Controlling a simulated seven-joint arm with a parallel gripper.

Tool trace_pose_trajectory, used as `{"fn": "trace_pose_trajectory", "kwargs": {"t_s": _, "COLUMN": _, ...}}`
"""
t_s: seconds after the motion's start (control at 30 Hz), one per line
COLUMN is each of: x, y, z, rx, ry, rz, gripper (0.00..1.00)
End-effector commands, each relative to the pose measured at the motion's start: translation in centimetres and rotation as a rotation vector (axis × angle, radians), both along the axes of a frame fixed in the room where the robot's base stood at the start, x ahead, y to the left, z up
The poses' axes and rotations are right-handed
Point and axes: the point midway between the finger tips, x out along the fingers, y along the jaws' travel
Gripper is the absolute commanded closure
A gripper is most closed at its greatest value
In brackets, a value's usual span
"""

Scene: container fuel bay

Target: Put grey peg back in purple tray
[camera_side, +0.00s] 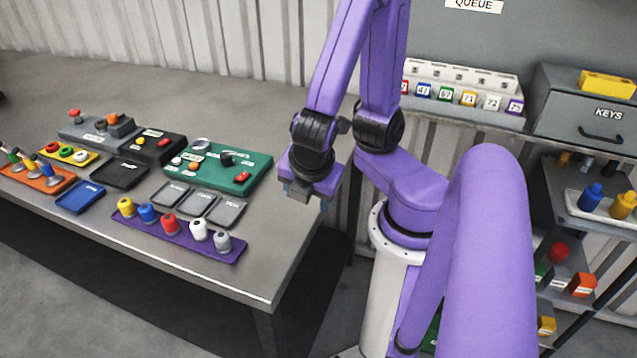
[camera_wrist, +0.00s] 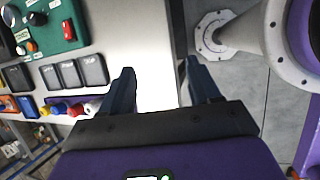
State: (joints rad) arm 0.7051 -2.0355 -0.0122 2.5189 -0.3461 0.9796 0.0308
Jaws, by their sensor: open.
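The purple tray (camera_side: 180,236) lies along the front of the grey table. Yellow, blue, red and white pegs stand in a row on it, and the grey peg (camera_side: 223,241) stands at its right end, looking upright. My gripper (camera_side: 306,196) is open and empty, up to the right of the tray and apart from it. In the wrist view the open fingers (camera_wrist: 160,78) have nothing between them. The tray's pegs show at the left there, and the grey peg is not clearly visible, perhaps behind a finger.
Three grey labelled dishes (camera_side: 200,203) and a green panel (camera_side: 225,166) lie behind the tray. A blue tray (camera_side: 80,197), a black tray (camera_side: 120,174) and an orange rack (camera_side: 38,180) stand to the left. The table's right end (camera_side: 285,240) is bare.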

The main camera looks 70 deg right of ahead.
Motion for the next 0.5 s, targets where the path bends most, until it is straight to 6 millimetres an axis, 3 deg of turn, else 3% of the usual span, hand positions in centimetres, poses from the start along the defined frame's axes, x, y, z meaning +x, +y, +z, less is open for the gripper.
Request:
{"fn": "trace_pose_trajectory", "kwargs": {"t_s": 0.2, "x": -2.1, "y": 0.8, "z": 2.9, "rx": 0.327, "ry": 0.087, "rz": -0.334, "gripper": 0.38}}
{"fn": "trace_pose_trajectory", "kwargs": {"t_s": 0.5, "x": -2.7, "y": 1.3, "z": 4.2, "rx": 0.443, "ry": 0.118, "rz": -0.439, "gripper": 0.38}}
